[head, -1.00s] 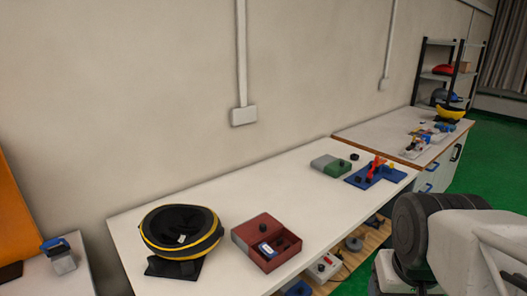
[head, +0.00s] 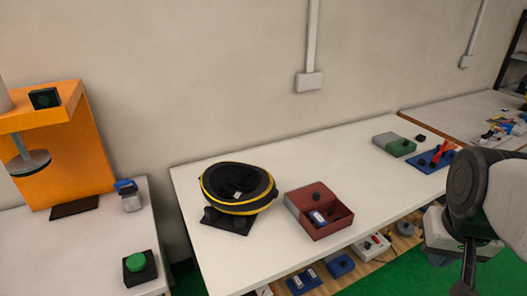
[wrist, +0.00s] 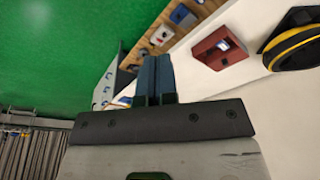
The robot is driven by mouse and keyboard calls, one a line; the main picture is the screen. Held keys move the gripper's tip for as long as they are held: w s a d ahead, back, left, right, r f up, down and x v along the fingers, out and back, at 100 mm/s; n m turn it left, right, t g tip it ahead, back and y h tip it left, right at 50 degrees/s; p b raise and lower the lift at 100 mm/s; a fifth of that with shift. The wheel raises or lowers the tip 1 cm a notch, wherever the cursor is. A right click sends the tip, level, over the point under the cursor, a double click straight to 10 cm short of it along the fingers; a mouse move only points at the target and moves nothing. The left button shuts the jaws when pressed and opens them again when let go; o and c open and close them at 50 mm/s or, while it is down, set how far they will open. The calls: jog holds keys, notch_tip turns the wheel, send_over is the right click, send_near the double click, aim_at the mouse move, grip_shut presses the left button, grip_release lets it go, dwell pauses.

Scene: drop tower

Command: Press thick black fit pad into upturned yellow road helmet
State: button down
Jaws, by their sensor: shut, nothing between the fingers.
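An upturned helmet, black with a yellow band (head: 222,203), rests on a black base (head: 228,221) on the white bench. Its dark open side faces up, with a small pale label inside. It also shows at the right edge of the wrist view (wrist: 292,50). I cannot tell for sure which dark piece is the thick fit pad; a small black piece (head: 316,196) sits in the red box (head: 334,229). In the head view my arm is at the right edge.
An orange tower (head: 75,150) with a hanging grey disc (head: 29,163) stands at left, near a green button (head: 136,262). A green-grey box (head: 394,145) and a blue fixture (head: 430,161) are at right. The bench between the boxes is clear.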

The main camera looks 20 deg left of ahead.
jog(key=w+a+r+n, duration=0.2)
jog(key=w+a+n, duration=0.1)
jog(key=w+a, duration=0.9)
jog(key=n+g, duration=0.2)
jog(key=n, duration=0.4)
send_over(237, 197)
notch_tip(237, 197, down, 15)
jog(key=shift+s+d+f, duration=0.1)
jog(key=shift+s+f, duration=0.05)
jog(key=shift+s, duration=0.1)
jog(key=shift+f, duration=0.15)
jog(key=shift+w+f, duration=0.15)
jog(key=shift+f, duration=3.15)
jog(key=shift+w+f, duration=0.1)
jog(key=shift+f, duration=3.2)
jog(key=shift+f, duration=0.6)
